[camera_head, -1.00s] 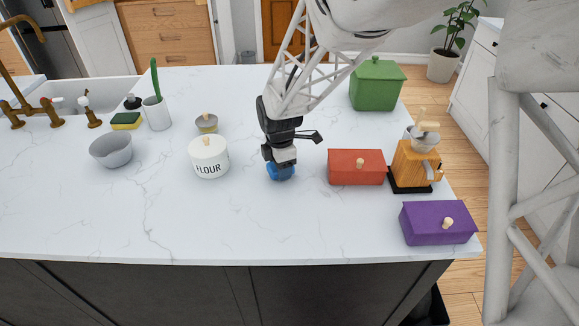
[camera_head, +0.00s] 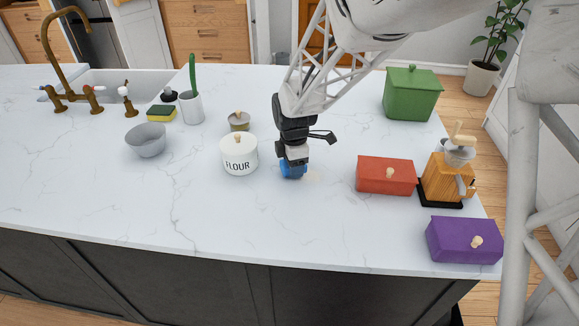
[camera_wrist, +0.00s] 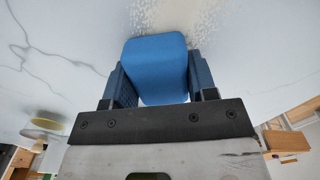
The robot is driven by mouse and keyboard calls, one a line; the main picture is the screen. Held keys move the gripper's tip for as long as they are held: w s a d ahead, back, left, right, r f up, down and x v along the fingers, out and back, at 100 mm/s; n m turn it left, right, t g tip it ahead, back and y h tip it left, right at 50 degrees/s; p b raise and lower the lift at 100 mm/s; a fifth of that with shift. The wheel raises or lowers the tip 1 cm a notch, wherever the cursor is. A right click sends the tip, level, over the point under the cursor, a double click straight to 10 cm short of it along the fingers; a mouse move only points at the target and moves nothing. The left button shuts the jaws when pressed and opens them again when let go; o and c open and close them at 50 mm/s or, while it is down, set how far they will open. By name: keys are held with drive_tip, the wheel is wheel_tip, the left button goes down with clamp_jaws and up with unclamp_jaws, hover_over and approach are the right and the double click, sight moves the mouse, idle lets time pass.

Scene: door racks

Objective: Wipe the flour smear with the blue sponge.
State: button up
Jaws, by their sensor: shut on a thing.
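The blue sponge (camera_wrist: 155,68) is held between the two fingers of my gripper (camera_wrist: 158,85) in the wrist view. In the head view my gripper (camera_head: 293,163) is upright over the counter, right of the flour canister, with the sponge (camera_head: 293,170) at its tip, at or very near the surface. The flour smear (camera_wrist: 190,14) shows in the wrist view as a pale, speckled patch at the top, just beyond the sponge. Part of it may be hidden behind the sponge. In the head view it is too faint to make out clearly.
The white flour canister (camera_head: 239,155) stands close left of my gripper, with a small lidded pot (camera_head: 239,121) behind it. A red box (camera_head: 385,176), wooden grinder (camera_head: 449,178) and purple box (camera_head: 463,241) stand to the right. The front middle of the white counter (camera_head: 200,215) is clear.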

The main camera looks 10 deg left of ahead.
sight(306, 167)
drive_tip(key=d, duration=0.3)
drive_tip(key=shift+d+f, duration=0.15)
drive_tip(key=shift+f, duration=0.2)
drive_tip(key=shift+d+r, duration=0.1)
drive_tip(key=shift+d, duration=1.75)
drive_tip(key=shift+d+f, duration=0.25)
drive_tip(key=shift+d, duration=1.15)
drive_tip(key=shift+a+r, duration=0.25)
drive_tip(key=shift+a, duration=0.45)
drive_tip(key=shift+a+f, duration=0.15)
drive_tip(key=shift+a, duration=0.15)
drive_tip(key=shift+a+r, duration=0.3)
drive_tip(key=shift+a, duration=0.3)
drive_tip(key=shift+a+f, duration=0.15)
drive_tip(key=shift+a, duration=0.65)
drive_tip(key=shift+a+f, duration=0.15)
drive_tip(key=shift+a, duration=0.6)
drive_tip(key=shift+a+r, duration=0.25)
drive_tip(key=shift+a, duration=0.5)
drive_tip(key=shift+a+f, duration=0.2)
drive_tip(key=shift+a, duration=0.15)
drive_tip(key=shift+a+r, duration=0.15)
drive_tip(key=shift+a, duration=0.65)
drive_tip(key=shift+a+r, duration=0.1)
drive_tip(key=shift+a, duration=0.65)
drive_tip(key=shift+r, duration=3.85)
